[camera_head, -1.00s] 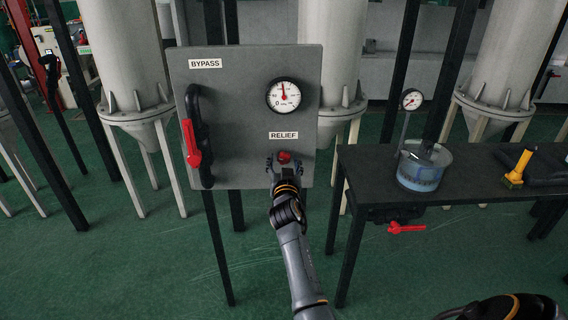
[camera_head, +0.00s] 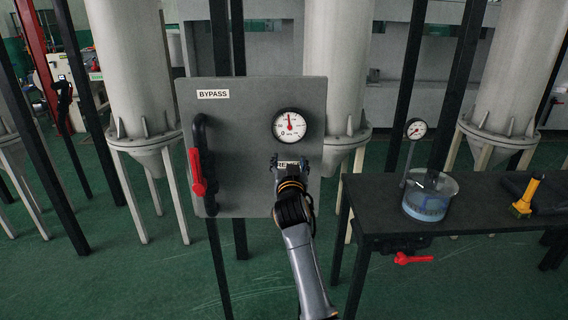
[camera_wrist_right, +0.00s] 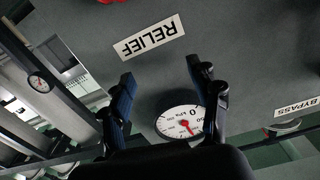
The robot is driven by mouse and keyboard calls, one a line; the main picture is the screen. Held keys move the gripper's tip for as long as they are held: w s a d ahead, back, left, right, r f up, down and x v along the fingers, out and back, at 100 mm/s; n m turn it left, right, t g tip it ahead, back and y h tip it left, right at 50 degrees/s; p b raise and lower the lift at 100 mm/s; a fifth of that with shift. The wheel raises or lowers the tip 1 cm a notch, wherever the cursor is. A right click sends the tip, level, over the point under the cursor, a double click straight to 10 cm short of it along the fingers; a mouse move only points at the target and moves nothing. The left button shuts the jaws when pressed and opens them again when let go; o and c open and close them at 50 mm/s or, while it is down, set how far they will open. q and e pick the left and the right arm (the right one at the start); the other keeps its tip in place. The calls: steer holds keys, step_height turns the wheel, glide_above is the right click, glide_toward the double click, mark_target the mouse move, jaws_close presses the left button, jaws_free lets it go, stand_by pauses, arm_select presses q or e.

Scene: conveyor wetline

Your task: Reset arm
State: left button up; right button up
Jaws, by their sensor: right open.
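My right gripper (camera_head: 287,160) is in front of the grey panel (camera_head: 250,105), over the RELIEF label (camera_head: 287,166) and below the round gauge. Its wrist view (camera_wrist_right: 160,85) shows two dark fingers apart, with nothing between them but the panel behind. The RELIEF label (camera_wrist_right: 149,37) appears upside down there, beyond the fingertips. The relief knob is hidden by my gripper in the head view. The gauge (camera_head: 289,125) also shows between the fingers in the wrist view (camera_wrist_right: 180,123). My left gripper is out of view.
A red-handled bypass lever (camera_head: 197,172) is on the panel's left side. To the right, a dark table (camera_head: 370,200) holds a beaker of blue liquid (camera_head: 429,196), a small gauge (camera_head: 415,129) and a yellow-handled tool (camera_head: 527,196). A red lever (camera_head: 413,259) sits under the table.

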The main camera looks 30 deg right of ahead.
steer(key=s+a+f+n+g+y, duration=0.3)
steer(key=s+a+f, duration=0.2)
steer(key=s+f, duration=0.55)
steer(key=s+a+f+n+g+y, duration=0.25)
steer(key=s+a+f, duration=0.35)
steer(key=s+f, duration=0.4)
steer(key=s+a+f+n+g+y, duration=0.25)
steer(key=s+a, duration=0.25)
steer(key=s, duration=0.6)
steer(key=s+a+f+n+g+y, duration=0.15)
steer(key=s+a+f+g, duration=0.35)
steer(key=s, duration=0.6)
steer(key=s+f+p+x, duration=0.1)
steer(key=s+x, duration=0.1)
steer(key=x, duration=0.9)
steer(key=s+d+x, duration=0.1)
steer(key=s+x, duration=0.2)
steer(key=x, duration=0.9)
steer(key=s+d+f+g, duration=0.1)
steer(key=s+d+f, duration=0.1)
steer(key=s+f, duration=1.4)
steer(key=shift+s+f+n+p, duration=0.15)
steer(key=shift+s+n+p, duration=0.25)
steer(key=shift+s, duration=0.35)
